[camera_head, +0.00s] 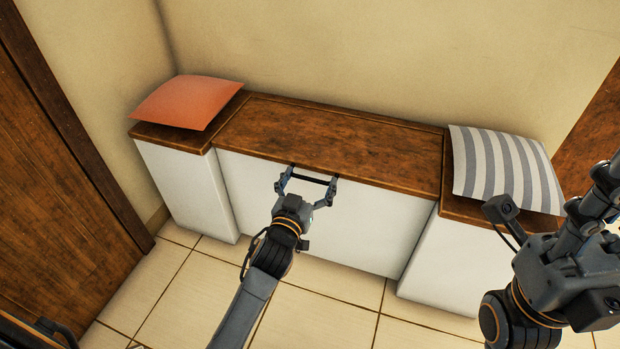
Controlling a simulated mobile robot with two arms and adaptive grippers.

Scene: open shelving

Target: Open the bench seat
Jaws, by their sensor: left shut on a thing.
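The bench seat (325,141) is a brown wooden panel in the middle of a white bench, lying flat and closed between two side sections. A dark handle bar (312,179) shows at its front edge. My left gripper (308,178) is at this front edge, with one finger at each end of the bar, shut on it. The exact contact at the fingertips is small and hard to see. My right gripper (604,190) is partly in view at the right edge, in front of the bench's right end and apart from the seat. Its fingers are not clear.
An orange cushion (187,102) lies on the left side section, and a striped cushion (503,170) lies on the right one. A wall stands behind the bench. A brown wooden door or panel (50,190) is at the left. Tiled floor (330,315) in front is clear.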

